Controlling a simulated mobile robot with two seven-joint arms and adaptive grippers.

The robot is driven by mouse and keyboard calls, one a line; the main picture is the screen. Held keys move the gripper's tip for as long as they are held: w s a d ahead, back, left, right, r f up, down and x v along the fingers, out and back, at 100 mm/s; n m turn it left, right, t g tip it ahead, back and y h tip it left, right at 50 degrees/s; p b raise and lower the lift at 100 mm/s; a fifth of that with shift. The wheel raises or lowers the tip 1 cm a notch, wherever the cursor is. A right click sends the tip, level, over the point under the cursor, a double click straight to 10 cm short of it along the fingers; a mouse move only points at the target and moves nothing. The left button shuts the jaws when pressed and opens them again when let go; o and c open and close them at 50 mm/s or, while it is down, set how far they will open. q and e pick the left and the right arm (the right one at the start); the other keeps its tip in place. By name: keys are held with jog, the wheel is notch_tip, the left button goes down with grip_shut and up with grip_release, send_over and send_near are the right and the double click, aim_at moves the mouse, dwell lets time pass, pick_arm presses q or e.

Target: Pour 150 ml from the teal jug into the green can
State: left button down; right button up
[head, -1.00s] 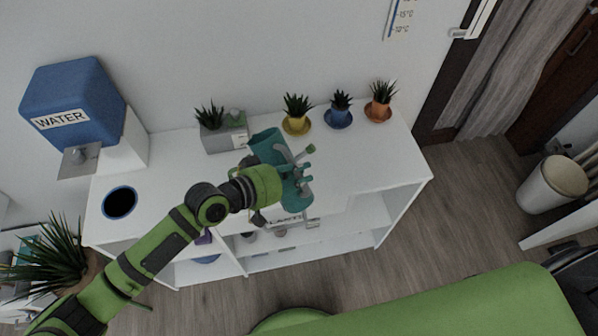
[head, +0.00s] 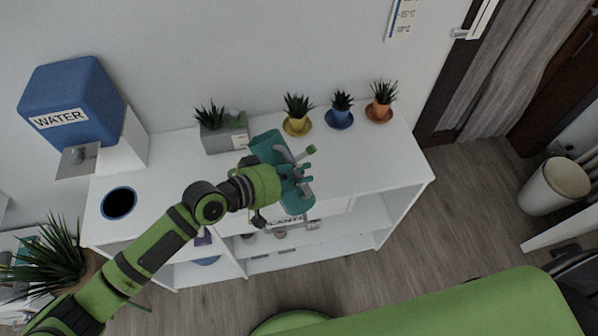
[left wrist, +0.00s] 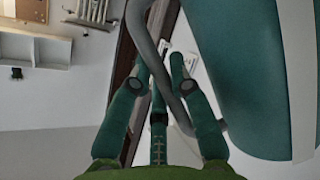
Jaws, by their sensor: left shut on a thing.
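My left gripper (head: 304,172) is shut on the grey handle of the teal jug (head: 268,146) above the front part of the white shelf desk. The jug looks tilted, and my gripper covers part of it. In the left wrist view the jug's teal side (left wrist: 245,70) with a pale stripe fills the right. The grey handle (left wrist: 141,35) runs down by my teal fingers (left wrist: 160,75). I cannot make out the green can for certain; the jug and gripper may hide it. Liquid inside the jug does not show. My right gripper is not in view.
On the white desk (head: 365,165), a grey planter (head: 224,139) and yellow, blue (head: 339,117) and orange (head: 379,110) plant pots stand along the back. A blue water tank (head: 75,95) and a dark round opening (head: 119,203) are at left. The desk's right part is clear.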

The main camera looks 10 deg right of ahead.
aim_at(287, 158)
pick_arm(q)
jog(key=shift+b, duration=0.35)
jog(key=shift+w+a+r+n+g+h+b, duration=0.1)
jog(key=shift+w+r+n+g+h+b, duration=0.15)
jog(key=shift+r+n+g+h+b, duration=0.3)
dwell(1.3)
jog(key=shift+w+a+r+n+g+h+b, duration=0.2)
jog(key=shift+w+a+r+n+b, duration=0.1)
jog(key=shift+w+r+n+b, duration=0.35)
jog(key=shift+w+a+r+n+g+h+b, duration=0.15)
jog(key=shift+w+a+r+n+b, duration=0.25)
jog(key=shift+b, duration=0.4)
dwell(4.3)
